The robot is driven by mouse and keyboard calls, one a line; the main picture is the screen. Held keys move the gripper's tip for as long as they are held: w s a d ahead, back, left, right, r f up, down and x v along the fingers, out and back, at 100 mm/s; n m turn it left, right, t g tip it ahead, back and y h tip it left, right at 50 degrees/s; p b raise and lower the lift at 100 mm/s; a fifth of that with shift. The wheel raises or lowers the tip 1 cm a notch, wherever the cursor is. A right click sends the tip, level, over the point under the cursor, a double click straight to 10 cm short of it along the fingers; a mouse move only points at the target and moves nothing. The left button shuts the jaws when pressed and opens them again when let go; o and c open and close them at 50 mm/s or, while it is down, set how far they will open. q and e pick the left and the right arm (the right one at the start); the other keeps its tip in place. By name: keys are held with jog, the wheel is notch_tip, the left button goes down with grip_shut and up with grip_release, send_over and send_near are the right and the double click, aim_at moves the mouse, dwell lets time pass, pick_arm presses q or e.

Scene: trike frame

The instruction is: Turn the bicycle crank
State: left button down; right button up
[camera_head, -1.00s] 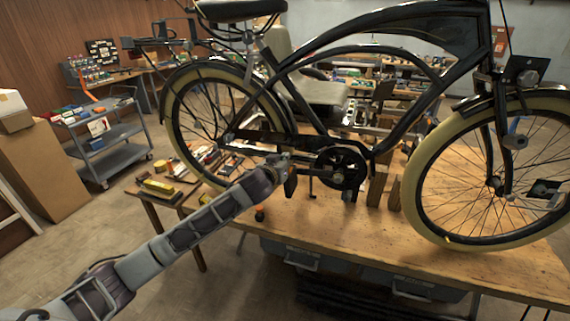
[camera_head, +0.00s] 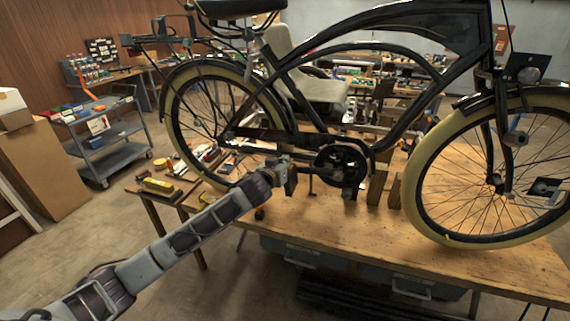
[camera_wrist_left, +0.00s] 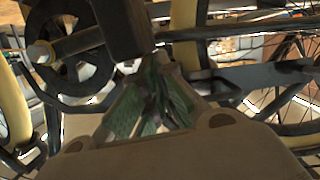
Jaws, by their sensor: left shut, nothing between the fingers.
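The black bicycle's round chainring and crank (camera_head: 341,166) sit low in the middle of the frame. A crank arm reaches left from its hub toward my left gripper. My left gripper (camera_head: 284,164) is at the left end of this arm, beside a dark pedal block (camera_head: 291,182). In the left wrist view, the chainring (camera_wrist_left: 68,62) is at the upper left and the dark pedal block (camera_wrist_left: 122,28) is just beyond the fingers. The green-padded fingers (camera_wrist_left: 156,72) are shut and empty. I cannot tell whether they touch the pedal. My right gripper is out of view.
The bicycle stands on a wooden workbench (camera_head: 400,262), with its front wheel (camera_head: 425,215) to the right. Wooden blocks (camera_head: 377,185) stand right of the crank. Small items, including a yellow one (camera_head: 160,186), lie on the left. A grey cart (camera_head: 112,160) stands farther left.

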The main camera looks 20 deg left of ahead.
pick_arm(q)
jog(key=shift+f, duration=0.25)
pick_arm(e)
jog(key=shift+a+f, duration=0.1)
pick_arm(q)
notch_tip(320, 180, down, 14)
jog(key=d+n+h+b, duration=0.2)
jog(key=n+h+b, duration=0.1)
jog(key=n+b, duration=0.35)
jog(key=d+f+n+t+h+b, duration=0.1)
jog(key=d+f+n+t+b, duration=0.1)
jog(key=d+f+n, duration=0.5)
jog(key=shift+s+d+f+b, duration=0.2)
jog(key=shift+d+f+b, duration=0.3)
jog(key=shift+b, duration=0.25)
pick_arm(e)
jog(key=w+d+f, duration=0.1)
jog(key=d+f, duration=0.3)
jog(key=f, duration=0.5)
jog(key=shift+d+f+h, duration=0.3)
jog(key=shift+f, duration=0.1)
pick_arm(q)
jog(key=shift+a, duration=0.1)
